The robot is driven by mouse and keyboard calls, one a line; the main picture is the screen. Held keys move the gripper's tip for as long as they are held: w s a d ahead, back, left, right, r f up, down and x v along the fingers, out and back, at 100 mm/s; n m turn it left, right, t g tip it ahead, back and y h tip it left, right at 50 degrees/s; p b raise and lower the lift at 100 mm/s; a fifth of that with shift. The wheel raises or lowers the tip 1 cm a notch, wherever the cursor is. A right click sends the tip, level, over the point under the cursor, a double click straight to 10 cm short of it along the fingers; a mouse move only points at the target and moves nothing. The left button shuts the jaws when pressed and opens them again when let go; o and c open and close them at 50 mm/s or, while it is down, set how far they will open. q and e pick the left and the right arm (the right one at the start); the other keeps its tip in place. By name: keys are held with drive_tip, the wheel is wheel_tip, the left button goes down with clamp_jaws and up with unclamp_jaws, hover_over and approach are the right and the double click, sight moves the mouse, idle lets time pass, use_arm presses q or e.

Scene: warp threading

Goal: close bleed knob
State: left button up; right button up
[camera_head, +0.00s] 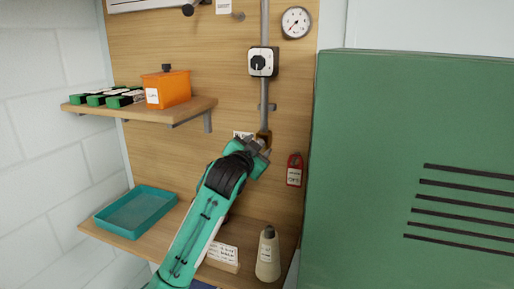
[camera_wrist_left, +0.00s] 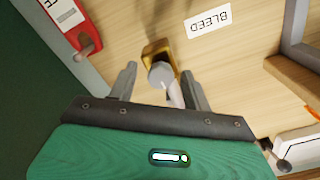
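The label is upside down in the left wrist view (camera_wrist_left: 209,21). My left gripper (camera_head: 258,144) is raised to the fitting at the lower end of the grey pipe (camera_head: 264,115). In the wrist view, its two fingers (camera_wrist_left: 158,72) stand apart on either side of the knob, with gaps visible. A pale lever-like piece extends from the knob between the fingers. My right gripper is not in view.
A red tag or lock (camera_head: 294,171) hangs right of the fitting, close to the green cabinet (camera_head: 400,150). A rotary switch (camera_head: 263,62) and gauge (camera_head: 296,23) are above. A bottle (camera_head: 268,256) and teal tray (camera_head: 137,211) stand on the lower shelf.

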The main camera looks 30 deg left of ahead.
use_arm(q)
drive_tip(key=shift+s, duration=0.1)
drive_tip(key=b+v, duration=0.5)
drive_tip(key=v, duration=0.8)
drive_tip(key=shift+s+d, duration=0.2)
drive_tip(key=shift+s, duration=0.1)
